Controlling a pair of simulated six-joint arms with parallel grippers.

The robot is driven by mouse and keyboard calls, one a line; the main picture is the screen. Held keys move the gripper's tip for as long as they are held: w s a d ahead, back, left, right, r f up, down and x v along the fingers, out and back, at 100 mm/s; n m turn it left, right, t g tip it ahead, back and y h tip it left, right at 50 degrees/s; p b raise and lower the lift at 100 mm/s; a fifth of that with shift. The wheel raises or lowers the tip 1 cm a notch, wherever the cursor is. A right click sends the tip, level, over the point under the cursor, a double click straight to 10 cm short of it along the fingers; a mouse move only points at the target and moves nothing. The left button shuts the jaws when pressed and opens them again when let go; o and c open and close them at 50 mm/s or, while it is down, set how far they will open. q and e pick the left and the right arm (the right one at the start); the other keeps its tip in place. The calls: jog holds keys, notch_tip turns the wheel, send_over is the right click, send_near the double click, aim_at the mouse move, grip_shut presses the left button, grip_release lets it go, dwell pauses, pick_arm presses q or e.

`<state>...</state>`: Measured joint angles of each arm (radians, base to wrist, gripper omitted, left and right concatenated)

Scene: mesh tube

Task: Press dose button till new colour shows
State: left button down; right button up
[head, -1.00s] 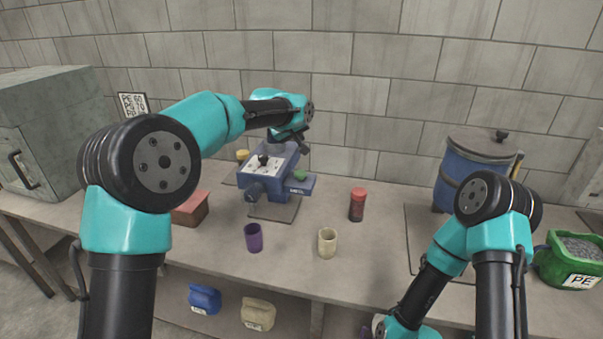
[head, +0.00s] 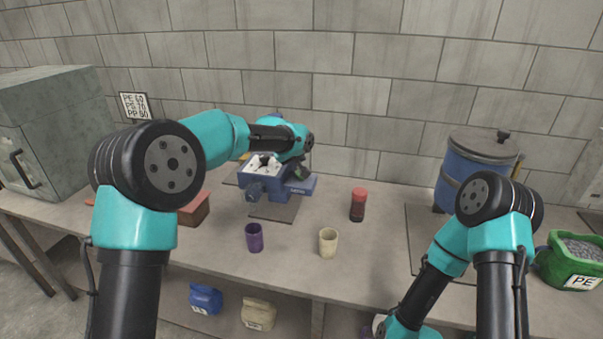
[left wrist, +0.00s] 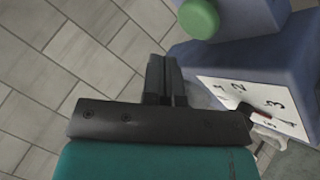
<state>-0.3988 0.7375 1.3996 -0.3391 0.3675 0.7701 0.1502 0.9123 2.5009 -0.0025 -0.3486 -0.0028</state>
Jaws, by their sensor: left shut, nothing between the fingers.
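A white panel with numbers (left wrist: 252,103) and a red-tipped pointer (left wrist: 266,120) lie to the right. My left gripper (left wrist: 164,64) is shut and empty, below and left of the button, apart from it in that picture. In the head view the fingers (head: 301,170) are small and dark beside the machine. My right gripper is out of view.
A purple cup (head: 254,238) and a cream cup (head: 328,242) stand in front of the machine. A dark red-lidded jar (head: 358,205) is to its right, a reddish box (head: 195,209) to its left. A blue drum (head: 475,177) and green bin (head: 575,262) stand further right.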

pick_arm(q)
jog(key=shift+f, duration=0.9)
jog(key=shift+f, duration=0.1)
dwell(1.3)
jog(key=shift+f, duration=0.3)
jog(key=shift+f, duration=0.85)
dwell(1.4)
jog(key=shift+r, duration=1.25)
jog(key=shift+r, duration=0.1)
jog(key=shift+r, duration=2.45)
